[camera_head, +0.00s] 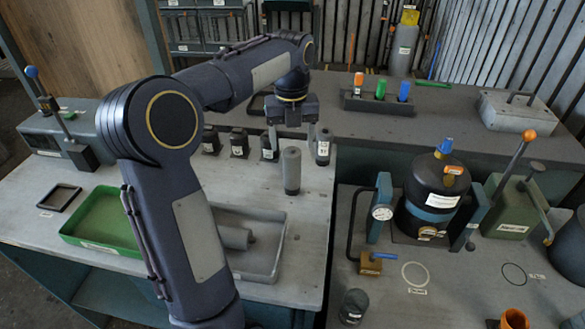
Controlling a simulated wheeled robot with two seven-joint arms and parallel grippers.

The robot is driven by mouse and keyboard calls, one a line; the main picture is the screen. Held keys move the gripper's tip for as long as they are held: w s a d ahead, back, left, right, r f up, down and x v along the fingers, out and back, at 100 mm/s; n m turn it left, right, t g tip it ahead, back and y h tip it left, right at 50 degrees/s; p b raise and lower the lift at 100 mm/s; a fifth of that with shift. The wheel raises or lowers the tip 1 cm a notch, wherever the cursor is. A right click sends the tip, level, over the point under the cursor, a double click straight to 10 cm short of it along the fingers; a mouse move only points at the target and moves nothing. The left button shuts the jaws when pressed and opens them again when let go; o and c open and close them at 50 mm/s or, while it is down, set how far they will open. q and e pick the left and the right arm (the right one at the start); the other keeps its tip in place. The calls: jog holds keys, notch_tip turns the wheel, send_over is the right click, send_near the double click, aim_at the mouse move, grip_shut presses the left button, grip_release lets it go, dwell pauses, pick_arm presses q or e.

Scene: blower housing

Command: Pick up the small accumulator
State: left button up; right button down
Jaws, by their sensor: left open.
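An upright grey cylinder (291,172) with a small label near its foot stands on the left bench; it looks like the small accumulator, but its label is too small to read. My left gripper (292,138) comes down from above and is open, with its fingers a little above the cylinder's top and to either side of it. Nothing is held. A second grey cylinder (234,237) lies on its side in a grey tray (268,272), partly hidden by my left arm. My right gripper is not in view.
Several small dark labelled containers (239,143) stand in a row behind the cylinder, one (323,147) close to its right. A green tray (95,240) lies at the left. A large black vessel (433,195) with a gauge stands on the right bench.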

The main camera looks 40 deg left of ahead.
aim_at(292, 163)
pick_arm(q)
jog(key=shift+w+a+f+m, duration=0.1)
jog(key=shift+a+f+m, duration=0.05)
jog(key=shift+f+m, duration=0.2)
notch_tip(292, 163, down, 7)
jog(key=shift+f, duration=0.1)
